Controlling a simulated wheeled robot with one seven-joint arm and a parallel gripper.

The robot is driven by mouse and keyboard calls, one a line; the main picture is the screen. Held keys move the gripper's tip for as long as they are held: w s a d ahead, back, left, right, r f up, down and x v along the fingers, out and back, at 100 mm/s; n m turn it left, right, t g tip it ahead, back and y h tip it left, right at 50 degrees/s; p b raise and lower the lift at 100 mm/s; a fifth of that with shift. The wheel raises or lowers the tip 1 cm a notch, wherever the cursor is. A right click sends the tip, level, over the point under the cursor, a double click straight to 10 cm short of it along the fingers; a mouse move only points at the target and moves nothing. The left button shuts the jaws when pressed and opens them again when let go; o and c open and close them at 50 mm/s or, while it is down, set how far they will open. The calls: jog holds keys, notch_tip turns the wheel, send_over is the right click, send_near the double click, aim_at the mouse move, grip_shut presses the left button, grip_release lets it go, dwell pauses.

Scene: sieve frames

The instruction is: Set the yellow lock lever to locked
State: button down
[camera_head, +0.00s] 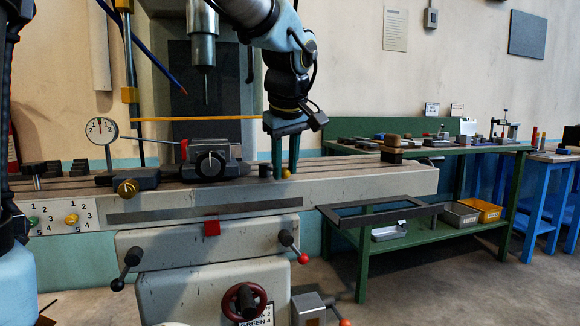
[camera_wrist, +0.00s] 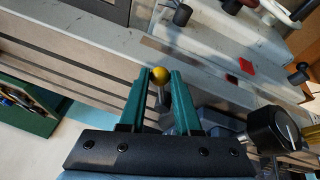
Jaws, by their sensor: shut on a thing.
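In the wrist view my gripper (camera_wrist: 163,77) is shut on the knob. The lever's base is partly hidden by the fingers, and I cannot tell which setting it is at.
A vise (camera_head: 209,160) and a dial gauge (camera_head: 101,131) stand left of my gripper on the machine table (camera_head: 370,178). A red block (camera_head: 211,228) is on the front below. A black frame (camera_head: 380,212) juts out at right, before a green workbench (camera_head: 361,250). Open floor lies in front.

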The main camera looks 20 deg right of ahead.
jog(key=shift+a+m, duration=0.3)
dwell(0.4)
jog(key=c, duration=0.6)
grip_release()
jog(key=p+v, duration=0.1)
jog(key=v, duration=0.9)
jog(key=shift+s+a+r, duration=0.1)
jog(key=shift+r, duration=0.3)
